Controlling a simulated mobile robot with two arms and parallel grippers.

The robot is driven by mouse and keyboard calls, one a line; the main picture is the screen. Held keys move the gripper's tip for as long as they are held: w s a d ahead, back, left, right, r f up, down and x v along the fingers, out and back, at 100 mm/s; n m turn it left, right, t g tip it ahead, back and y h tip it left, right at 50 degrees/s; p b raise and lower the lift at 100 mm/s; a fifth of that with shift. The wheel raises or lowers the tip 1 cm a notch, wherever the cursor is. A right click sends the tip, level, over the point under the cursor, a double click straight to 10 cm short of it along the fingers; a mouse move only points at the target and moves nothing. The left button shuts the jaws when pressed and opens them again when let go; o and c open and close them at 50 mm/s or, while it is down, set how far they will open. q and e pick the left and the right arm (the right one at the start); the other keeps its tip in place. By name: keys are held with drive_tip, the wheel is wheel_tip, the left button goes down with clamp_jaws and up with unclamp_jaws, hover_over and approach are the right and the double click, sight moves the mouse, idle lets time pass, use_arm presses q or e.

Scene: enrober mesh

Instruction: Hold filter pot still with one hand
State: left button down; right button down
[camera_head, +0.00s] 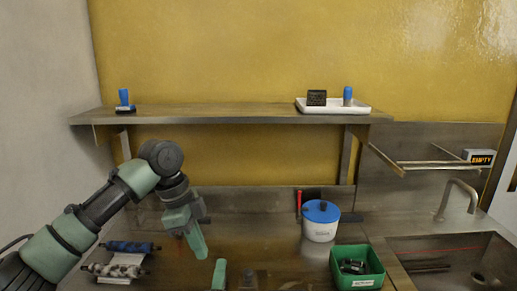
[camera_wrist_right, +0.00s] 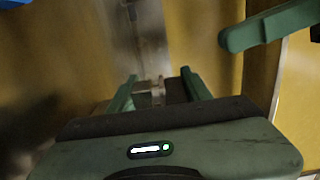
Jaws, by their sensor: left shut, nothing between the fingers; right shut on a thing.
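A white pot with a blue lid (camera_head: 320,222) stands upright on the metal counter, right of centre; its label is too small to read. My left gripper (camera_head: 197,243) points down over the counter, left of this pot and apart from it, shut and empty. A green finger (camera_wrist_right: 270,27) at the upper right of the right wrist view seems to be from my left gripper. My right gripper (camera_wrist_right: 160,90) is shut on a small grey thing (camera_wrist_right: 157,92), mostly hidden between its fingers; I cannot tell if it is a filter pot. Part of my right gripper shows at the head view's bottom edge.
A green bin (camera_head: 376,277) with dark parts stands right of the pot, beside the sink (camera_head: 465,262). Blue and patterned rollers (camera_head: 125,258) lie at left. A shelf (camera_head: 220,114) above holds a white tray (camera_head: 357,109) and a blue-handled tool (camera_head: 124,99).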

idle(0.4)
drive_tip(key=c, duration=0.6)
unclamp_jaws()
